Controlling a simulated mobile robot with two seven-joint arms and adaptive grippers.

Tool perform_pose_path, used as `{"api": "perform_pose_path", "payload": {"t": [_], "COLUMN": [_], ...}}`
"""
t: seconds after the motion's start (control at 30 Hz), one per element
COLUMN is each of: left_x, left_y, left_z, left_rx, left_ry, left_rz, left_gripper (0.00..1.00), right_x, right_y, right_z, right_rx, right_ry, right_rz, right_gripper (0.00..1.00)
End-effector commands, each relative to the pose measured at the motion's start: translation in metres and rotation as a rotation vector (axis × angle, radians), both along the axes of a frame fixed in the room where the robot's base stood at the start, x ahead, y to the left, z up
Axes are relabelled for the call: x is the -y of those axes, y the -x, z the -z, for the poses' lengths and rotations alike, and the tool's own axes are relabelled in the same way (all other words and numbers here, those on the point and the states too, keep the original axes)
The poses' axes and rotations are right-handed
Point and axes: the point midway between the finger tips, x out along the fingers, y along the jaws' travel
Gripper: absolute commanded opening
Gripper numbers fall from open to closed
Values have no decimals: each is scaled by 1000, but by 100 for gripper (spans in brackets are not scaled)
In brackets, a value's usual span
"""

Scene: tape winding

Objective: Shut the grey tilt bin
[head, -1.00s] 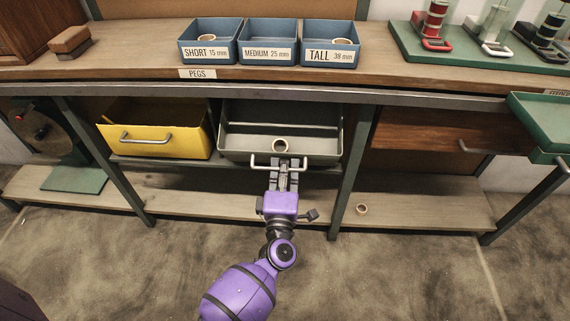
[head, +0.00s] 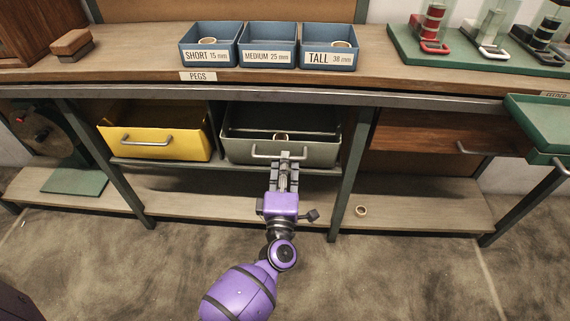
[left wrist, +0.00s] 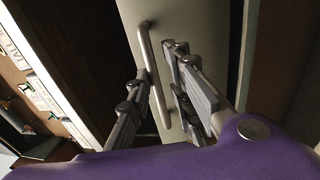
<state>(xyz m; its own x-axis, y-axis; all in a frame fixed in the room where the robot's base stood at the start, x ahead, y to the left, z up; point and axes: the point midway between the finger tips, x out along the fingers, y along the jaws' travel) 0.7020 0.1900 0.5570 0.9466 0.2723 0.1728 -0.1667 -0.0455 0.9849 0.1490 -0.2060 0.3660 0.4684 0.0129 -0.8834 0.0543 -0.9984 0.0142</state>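The grey tilt bin (head: 312,153) hangs under the bench, with its front tipped slightly outward and a dark gap along its top. A tan ring (head: 281,135) shows inside it, partly hidden by the front. The bin's bar handle (head: 263,156) runs across its front. Whether a finger touches the bin front is unclear. My right gripper is not in view.
A yellow bin (head: 155,144) hangs to the left. A green table leg (head: 350,175) stands close on the right, before a wooden drawer (head: 430,135). A lower shelf (head: 400,212) runs beneath, with a small ring (head: 361,211) on it. Blue peg trays (head: 268,45) stand on the bench.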

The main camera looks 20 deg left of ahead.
Motion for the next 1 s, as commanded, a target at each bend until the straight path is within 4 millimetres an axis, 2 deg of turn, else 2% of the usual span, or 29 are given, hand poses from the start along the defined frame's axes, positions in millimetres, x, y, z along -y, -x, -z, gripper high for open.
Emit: {"api": "perform_pose_path", "payload": {"t": [0.27,1.0], "left_x": [0,14], "left_y": [2,51], "left_z": [2,0], "left_rx": [-3,-2], "left_ry": [1,-1], "left_rz": [0,1], "left_gripper": [17,17], "right_x": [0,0], "right_y": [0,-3], "right_z": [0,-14], "right_rx": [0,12], "right_ry": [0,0], "right_rz": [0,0], "right_gripper": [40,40]}}
